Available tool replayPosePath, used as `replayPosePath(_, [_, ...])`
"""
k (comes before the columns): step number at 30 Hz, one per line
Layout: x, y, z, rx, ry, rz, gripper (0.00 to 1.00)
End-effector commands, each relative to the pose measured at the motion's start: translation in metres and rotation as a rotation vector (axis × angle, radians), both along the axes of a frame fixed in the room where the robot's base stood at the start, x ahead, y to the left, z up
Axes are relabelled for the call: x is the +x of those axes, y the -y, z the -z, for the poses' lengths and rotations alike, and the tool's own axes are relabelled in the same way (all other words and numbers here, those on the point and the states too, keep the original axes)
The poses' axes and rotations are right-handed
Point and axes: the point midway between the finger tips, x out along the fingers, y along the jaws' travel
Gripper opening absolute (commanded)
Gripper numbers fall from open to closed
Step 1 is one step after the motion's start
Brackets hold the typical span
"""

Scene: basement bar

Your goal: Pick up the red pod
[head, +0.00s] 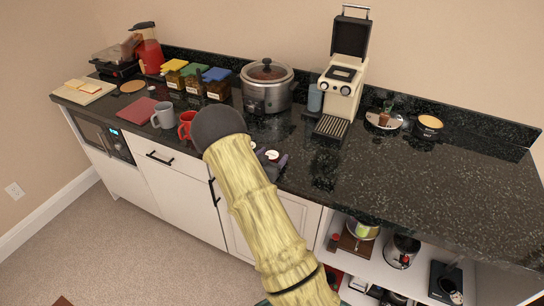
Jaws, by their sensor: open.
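My gripper (271,166) is low over the front edge of the counter, mostly hidden behind my own arm. Its dark fingers show just right of the arm and stand apart, open. A small round thing with a pale top (272,154) shows at the fingers, and it may be the red pod. Its side colour is too small to tell, and I cannot tell whether the fingers touch it. Another small pale-topped thing (253,145) is just left of it, partly hidden by my arm.
A coffee machine (342,80) with its lid raised stands behind, right of a slow cooker (266,88). A red mug (186,126) and a grey mug (163,115) are left of my arm. The black counter (430,180) is clear at the right front. An open shelf lies below.

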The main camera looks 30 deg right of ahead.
Motion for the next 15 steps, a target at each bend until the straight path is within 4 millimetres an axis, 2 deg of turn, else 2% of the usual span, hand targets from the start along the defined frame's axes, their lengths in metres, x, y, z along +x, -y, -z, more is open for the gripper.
replayPosePath(15, [0.0008, 0.0005, 0.0002, 0.001, 0.001, 0.0, 0.67])
